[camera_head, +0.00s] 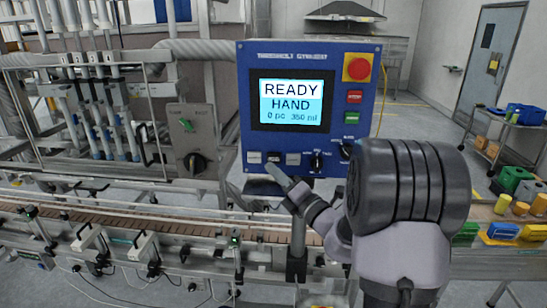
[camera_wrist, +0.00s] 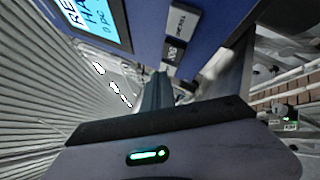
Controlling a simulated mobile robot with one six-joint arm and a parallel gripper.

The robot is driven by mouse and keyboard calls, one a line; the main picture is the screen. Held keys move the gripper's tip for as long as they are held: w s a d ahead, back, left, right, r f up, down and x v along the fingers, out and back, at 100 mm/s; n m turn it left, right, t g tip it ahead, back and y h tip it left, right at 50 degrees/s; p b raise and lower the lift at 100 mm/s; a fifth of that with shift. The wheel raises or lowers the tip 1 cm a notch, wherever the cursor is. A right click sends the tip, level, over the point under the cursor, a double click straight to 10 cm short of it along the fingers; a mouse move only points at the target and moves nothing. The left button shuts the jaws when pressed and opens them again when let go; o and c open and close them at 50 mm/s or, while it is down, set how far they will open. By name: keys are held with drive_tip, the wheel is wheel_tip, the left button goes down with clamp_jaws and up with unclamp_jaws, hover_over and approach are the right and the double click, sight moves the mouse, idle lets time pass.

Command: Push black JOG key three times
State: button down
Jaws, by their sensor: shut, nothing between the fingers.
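The blue control panel (camera_head: 243,110) stands upright in the middle of the head view. The black JOG key (camera_head: 273,156) sits in the row along its lower edge, between two grey keys. In the wrist view the JOG key (camera_wrist: 173,50) shows its white lettering. My gripper (camera_head: 272,170) is shut and empty, with its fingertips just below the JOG key in the head view. In the wrist view the fingertips (camera_wrist: 158,76) point toward the panel's key row, near the JOG key. I cannot tell whether they touch it.
The display (camera_head: 291,101) reads READY, HAND, 0 pc, 350 ml. Black knobs (camera_head: 317,160) are right of the keys. A red emergency stop (camera_head: 357,68), a red button (camera_head: 354,97) and a green button (camera_head: 351,118) line the right side. A conveyor (camera_head: 130,222) runs below.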

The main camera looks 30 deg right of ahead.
sight(267, 157)
drive_tip(key=shift+w+d, duration=0.55)
drive_tip(key=shift+w, duration=0.25)
drive_tip(key=shift+w+r+p, duration=0.1)
drive_tip(key=shift+p, duration=0.35)
idle(1.1)
drive_tip(key=shift+w+d, duration=0.2)
drive_tip(key=shift+d, duration=0.05)
drive_tip(key=shift+w+d+p, duration=0.2)
drive_tip(key=shift+w+p, duration=0.15)
drive_tip(key=shift+p, duration=0.05)
idle(0.6)
drive_tip(key=shift+s+a, duration=0.45)
drive_tip(key=shift+s, duration=0.25)
drive_tip(key=s+a, duration=0.1)
drive_tip(key=s, duration=0.1)
drive_tip(key=s+a+b, duration=0.1)
drive_tip(key=s, duration=0.1)
drive_tip(key=shift+a, duration=0.4)
